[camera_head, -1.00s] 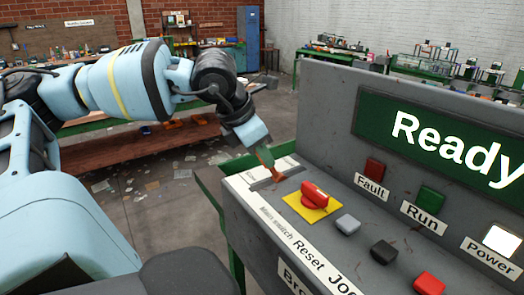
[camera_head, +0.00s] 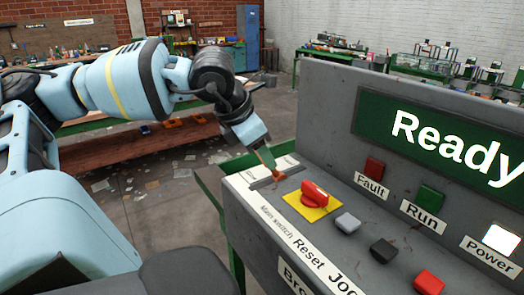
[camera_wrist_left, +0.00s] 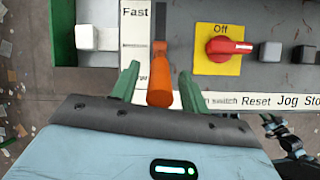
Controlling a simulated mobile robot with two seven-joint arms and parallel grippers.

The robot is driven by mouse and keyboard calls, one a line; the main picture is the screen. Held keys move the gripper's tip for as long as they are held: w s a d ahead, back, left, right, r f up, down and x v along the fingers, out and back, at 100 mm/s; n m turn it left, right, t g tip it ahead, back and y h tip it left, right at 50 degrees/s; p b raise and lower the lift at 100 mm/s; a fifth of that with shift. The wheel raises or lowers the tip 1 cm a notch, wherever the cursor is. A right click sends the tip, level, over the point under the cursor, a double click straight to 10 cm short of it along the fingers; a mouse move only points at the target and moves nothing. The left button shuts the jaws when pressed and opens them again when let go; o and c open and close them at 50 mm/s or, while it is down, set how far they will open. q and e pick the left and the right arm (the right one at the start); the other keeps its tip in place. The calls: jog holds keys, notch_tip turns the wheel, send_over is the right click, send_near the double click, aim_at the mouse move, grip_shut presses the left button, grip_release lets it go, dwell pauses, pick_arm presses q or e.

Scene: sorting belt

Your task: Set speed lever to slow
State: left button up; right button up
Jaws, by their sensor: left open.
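The speed lever is an orange handle (camera_wrist_left: 160,92) in a dark slot (camera_wrist_left: 159,30) beside a "Fast" label (camera_wrist_left: 136,12). The handle stands at the end of the slot away from that label. A lower label is mostly hidden by my left finger. In the head view the lever (camera_head: 279,176) shows at the console's far left corner, just below my left gripper (camera_head: 267,157). The left gripper (camera_wrist_left: 157,80) is open, with one green finger on each side of the handle; whether either touches it is unclear. My right gripper is not in view.
A red main switch (camera_head: 315,194) on a yellow plate, at "Off", sits right beside the lever. A grey button (camera_head: 347,223), a black button (camera_head: 383,251) and a red button (camera_head: 429,283) follow along the console. The display (camera_head: 446,139) reads "Ready".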

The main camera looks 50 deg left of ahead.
pick_arm(q)
jog(key=v, duration=0.7)
jog(key=shift+s+r+p, duration=0.15)
jog(key=shift+r+p, duration=0.1)
jog(key=shift+p, duration=0.05)
jog(key=shift+d, duration=0.1)
